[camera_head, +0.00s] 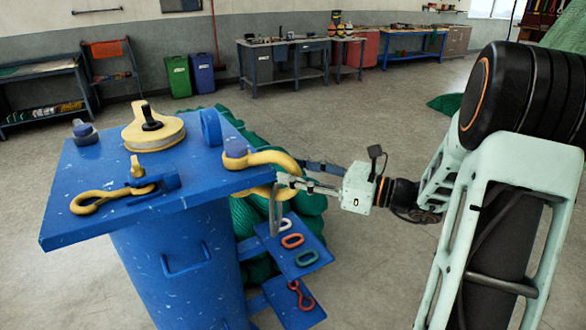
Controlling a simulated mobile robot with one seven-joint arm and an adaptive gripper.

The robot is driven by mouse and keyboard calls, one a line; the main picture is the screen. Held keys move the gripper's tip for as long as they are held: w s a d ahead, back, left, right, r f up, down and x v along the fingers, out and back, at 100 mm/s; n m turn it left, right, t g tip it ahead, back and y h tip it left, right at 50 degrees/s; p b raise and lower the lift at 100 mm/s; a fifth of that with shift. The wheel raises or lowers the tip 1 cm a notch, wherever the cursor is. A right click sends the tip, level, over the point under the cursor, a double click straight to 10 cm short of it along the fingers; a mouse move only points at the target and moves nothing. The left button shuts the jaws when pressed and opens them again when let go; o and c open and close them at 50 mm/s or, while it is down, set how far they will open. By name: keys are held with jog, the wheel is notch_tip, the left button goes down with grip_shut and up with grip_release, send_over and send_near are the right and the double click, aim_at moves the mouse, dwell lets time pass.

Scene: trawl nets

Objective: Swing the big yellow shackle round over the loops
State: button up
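The big yellow shackle (275,158) is at the right edge of the blue table top (120,215), its curved bow sticking out past the edge. A blue-grey pin head (236,147) stands at its left end. My gripper (284,181) reaches in from the right, its fingertips at the lower right of the bow. They overlap the yellow metal in this view; I cannot tell whether they grip it. Small oval loops lie on a blue shelf below: a white one (286,224), a red one (292,241) and a green one (306,258). Whether these are the task's loops is unclear.
A smaller yellow shackle (96,199), a yellow pulley (150,130) and an upright blue ring (211,128) are on the table top. Green netting (250,215) is heaped behind the shelf. A lower shelf holds a red hook (300,294).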

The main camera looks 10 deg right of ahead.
jog(key=shift+w+a, duration=0.25)
jog(key=shift+a, duration=0.1)
jog(key=shift+c, duration=0.3)
grip_shut()
